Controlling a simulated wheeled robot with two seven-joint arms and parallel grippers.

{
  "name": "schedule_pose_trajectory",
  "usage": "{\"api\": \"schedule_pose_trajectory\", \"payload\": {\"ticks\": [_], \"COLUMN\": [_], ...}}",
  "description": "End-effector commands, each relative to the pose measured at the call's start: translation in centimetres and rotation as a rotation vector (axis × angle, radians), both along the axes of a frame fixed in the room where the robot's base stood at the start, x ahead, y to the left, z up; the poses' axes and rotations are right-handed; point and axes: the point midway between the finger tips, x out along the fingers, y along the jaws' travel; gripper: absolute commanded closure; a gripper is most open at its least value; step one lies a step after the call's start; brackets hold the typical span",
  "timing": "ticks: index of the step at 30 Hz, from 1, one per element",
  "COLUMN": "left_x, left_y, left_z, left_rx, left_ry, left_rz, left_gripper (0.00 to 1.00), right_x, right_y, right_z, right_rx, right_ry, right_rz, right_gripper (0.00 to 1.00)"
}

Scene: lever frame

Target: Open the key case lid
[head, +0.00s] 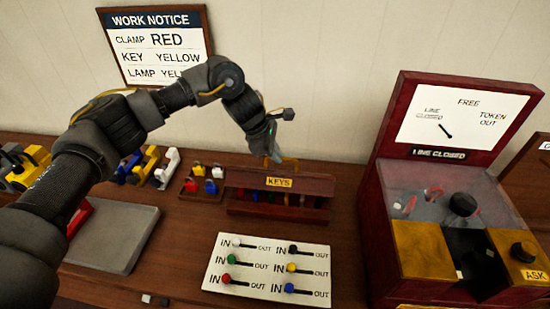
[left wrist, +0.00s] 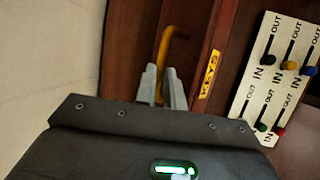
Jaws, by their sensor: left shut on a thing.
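The key case (head: 275,208) is a low dark red-brown wooden box on the table, with a yellow KEYS label (head: 279,182) on its lid (head: 315,185). Dark and coloured shapes, too small to make out, show in the case below the lid's front edge. A yellow-orange bent handle (left wrist: 177,36) stands up at the lid. My left gripper (head: 271,152) is above the back of the case, shut on this handle; in the left wrist view its two grey fingertips (left wrist: 162,80) close around the handle's lower part. My right gripper is not in view.
A white IN/OUT panel (head: 268,270) with several coloured knobs lies in front of the case. A small tray (head: 202,186) with coloured blocks stands left of it. A tall red cabinet (head: 385,190) stands at the right. A grey plate (head: 115,240) lies at left, under my arm.

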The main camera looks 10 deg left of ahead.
Motion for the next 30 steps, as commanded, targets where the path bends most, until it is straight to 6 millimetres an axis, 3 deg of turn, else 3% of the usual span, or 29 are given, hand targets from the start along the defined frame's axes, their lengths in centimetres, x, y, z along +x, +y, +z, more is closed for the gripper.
{"api": "schedule_pose_trajectory", "payload": {"ticks": [8, 9, 13, 23, 30], "left_x": [0.1, 0.1, 0.1, 0.0, -0.5], "left_y": [0.0, 0.0, 0.0, 0.1, 1.6], "left_z": [0.1, 0.1, 0.1, 0.3, 3.5], "left_rx": [0.000, 0.000, 0.000, -0.001, -0.001], "left_ry": [-0.002, -0.002, -0.002, -0.002, -0.007], "left_rz": [0.002, 0.002, 0.002, 0.001, 0.002], "left_gripper": [1.00, 0.84, 0.67, 0.67, 0.67], "right_x": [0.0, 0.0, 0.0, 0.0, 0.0], "right_y": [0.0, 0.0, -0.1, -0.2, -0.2], "right_z": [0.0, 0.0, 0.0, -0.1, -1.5], "right_rx": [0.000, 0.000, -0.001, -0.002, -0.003], "right_ry": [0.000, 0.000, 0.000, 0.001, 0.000], "right_rz": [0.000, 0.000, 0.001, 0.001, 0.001], "right_gripper": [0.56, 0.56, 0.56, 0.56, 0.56]}}
